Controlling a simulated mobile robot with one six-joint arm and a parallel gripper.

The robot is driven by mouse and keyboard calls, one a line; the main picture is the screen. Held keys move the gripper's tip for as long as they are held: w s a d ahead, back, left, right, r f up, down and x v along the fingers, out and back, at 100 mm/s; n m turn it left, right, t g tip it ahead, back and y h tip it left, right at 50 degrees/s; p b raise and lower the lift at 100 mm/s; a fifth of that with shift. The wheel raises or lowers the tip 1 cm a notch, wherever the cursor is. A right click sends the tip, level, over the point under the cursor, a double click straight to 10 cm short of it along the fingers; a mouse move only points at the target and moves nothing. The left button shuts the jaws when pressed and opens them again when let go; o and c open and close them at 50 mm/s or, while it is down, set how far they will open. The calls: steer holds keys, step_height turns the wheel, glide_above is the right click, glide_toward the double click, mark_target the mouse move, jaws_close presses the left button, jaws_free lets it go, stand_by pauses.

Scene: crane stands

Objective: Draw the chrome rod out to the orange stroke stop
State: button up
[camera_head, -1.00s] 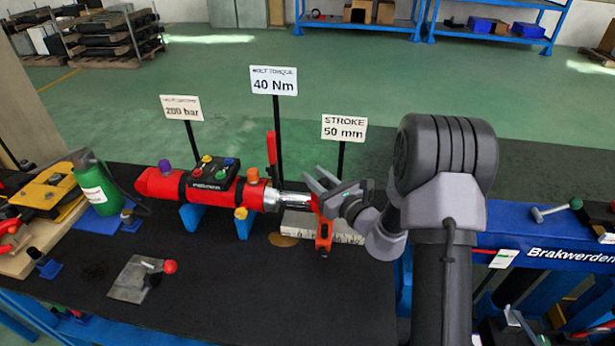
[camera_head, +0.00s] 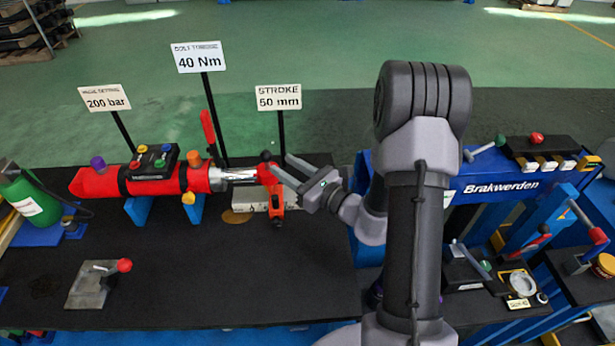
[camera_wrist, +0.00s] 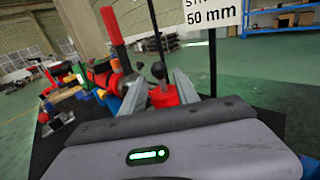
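The red cylinder (camera_head: 150,181) lies across blue supports on the bench. Its chrome rod (camera_head: 238,176) sticks out to the right and ends in a red rod end (camera_head: 267,174) with a black ball knob (camera_head: 266,156). The orange stroke stop (camera_head: 276,206) stands just by the rod end, at the pale scale block. My gripper (camera_head: 281,163) is open at the rod end, coming from the right. In the wrist view the knob (camera_wrist: 158,70) and red rod end (camera_wrist: 162,95) show between the spread fingers (camera_wrist: 160,88). I cannot tell whether the fingers touch them.
A "STROKE 50 mm" sign (camera_head: 279,98) stands behind the rod, with a red lever (camera_head: 209,130) to its left. The pale scale block (camera_head: 250,199) lies under the rod. A blue Brakwerden stand (camera_head: 470,187) is at the right. The black bench front is mostly clear.

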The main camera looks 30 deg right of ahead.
steer(key=v, duration=0.7)
steer(key=shift+s+p, duration=0.2)
steer(key=shift+p, duration=0.1)
steer(key=s+a+r+n+g+y, duration=0.2)
steer(key=s+a+r+n+g, duration=0.15)
steer(key=a+n, duration=0.2)
steer(key=s+a+r+n+g+y, duration=0.2)
steer(key=s+a+n+g, duration=0.15)
steer(key=a, duration=0.35)
steer(key=s+a+r+n+g+y, duration=0.2)
steer(key=a+r+n+g, duration=0.1)
steer(key=a+n+g, duration=0.25)
steer(key=s+n+g+h, duration=0.2)
steer(key=s+n+h, duration=0.6)
steer(key=s+n, duration=0.3)
steer(key=d+r+t+h, duration=0.1)
steer(key=d+r+n+t+h, duration=0.1)
steer(key=r, duration=0.1)
steer(key=d+r+t, duration=0.1)
steer(key=shift+d+r+n+t+h, duration=0.3)
steer(key=shift+r+n+t+h, duration=0.05)
steer(key=shift+r+h, duration=0.05)
